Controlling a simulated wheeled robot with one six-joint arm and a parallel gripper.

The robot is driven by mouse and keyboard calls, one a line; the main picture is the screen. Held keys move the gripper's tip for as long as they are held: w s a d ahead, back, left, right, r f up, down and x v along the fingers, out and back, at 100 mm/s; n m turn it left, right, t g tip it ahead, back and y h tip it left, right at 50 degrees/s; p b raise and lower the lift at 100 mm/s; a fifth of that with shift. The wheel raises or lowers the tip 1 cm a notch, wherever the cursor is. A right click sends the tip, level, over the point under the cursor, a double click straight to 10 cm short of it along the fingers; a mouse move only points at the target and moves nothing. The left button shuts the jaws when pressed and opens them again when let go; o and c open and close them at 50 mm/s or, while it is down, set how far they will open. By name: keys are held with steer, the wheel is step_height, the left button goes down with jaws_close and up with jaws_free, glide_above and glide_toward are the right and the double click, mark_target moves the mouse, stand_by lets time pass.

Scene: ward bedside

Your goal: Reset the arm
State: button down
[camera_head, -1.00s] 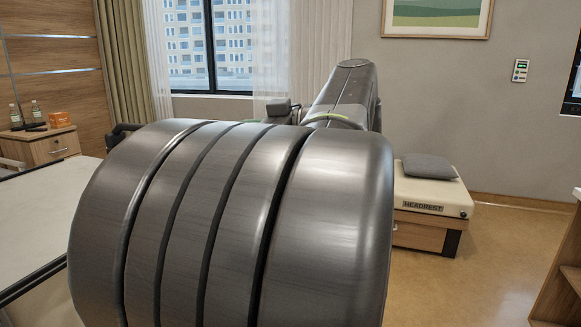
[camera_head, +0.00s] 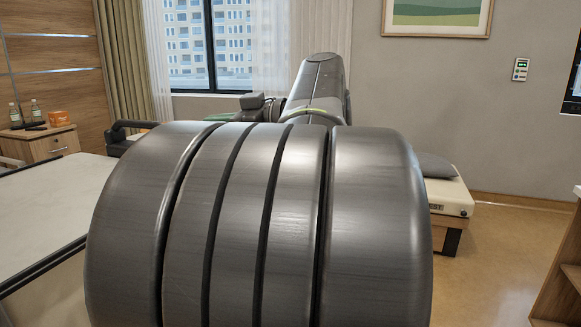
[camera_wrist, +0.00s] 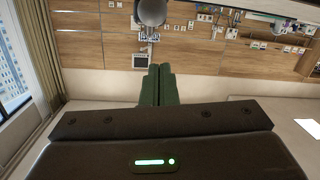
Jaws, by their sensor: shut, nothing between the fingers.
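My arm fills the middle of the head view, with its large ribbed grey link close to the camera and a narrower link behind it. My gripper (camera_wrist: 158,70) shows in the wrist view as two dark green fingers side by side, touching along their length, with nothing between them. It points toward a wood-panelled wall (camera_wrist: 95,48) and touches nothing that I can see. In the head view the gripper is hidden behind my arm.
A pale bed or table surface (camera_head: 45,190) lies at the left. A bedside cabinet (camera_head: 52,148) with bottles and an orange box stands behind it. A cream headrest bench (camera_head: 452,196) with a grey cushion is at the right, partly hidden. Floor (camera_head: 500,250) at the right is clear.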

steer(key=w+a+f+p, duration=0.1)
steer(key=p, duration=0.2)
steer(key=shift+w+f, duration=0.1)
steer(key=shift+f, duration=0.25)
steer(key=a+h+p, duration=0.1)
steer(key=p, duration=0.2)
steer(key=r+g+h+p, duration=0.1)
steer(key=p, duration=0.2)
steer(key=w+a+h+p, duration=0.1)
steer(key=p, duration=0.2)
steer(key=shift+a+r+h, duration=0.3)
steer(key=shift+r, duration=0.1)
steer(key=p, duration=0.2)
steer(key=a+h+p, duration=0.1)
steer(key=p, duration=0.2)
steer(key=a+r+g+h+p, duration=0.1)
steer(key=p, duration=0.1)
steer(key=shift+w+a+p, duration=0.1)
steer(key=shift+w+p, duration=0.2)
steer(key=shift+p, duration=0.1)
steer(key=p, duration=0.1)
steer(key=h+p, duration=0.1)
steer(key=shift+w+a+g+p, duration=0.2)
steer(key=shift+a+g+p, duration=0.1)
steer(key=shift+a+p, duration=0.1)
steer(key=shift+a+f+h, duration=0.1)
steer(key=shift+h, duration=0.2)
steer(key=shift+w+f, duration=0.1)
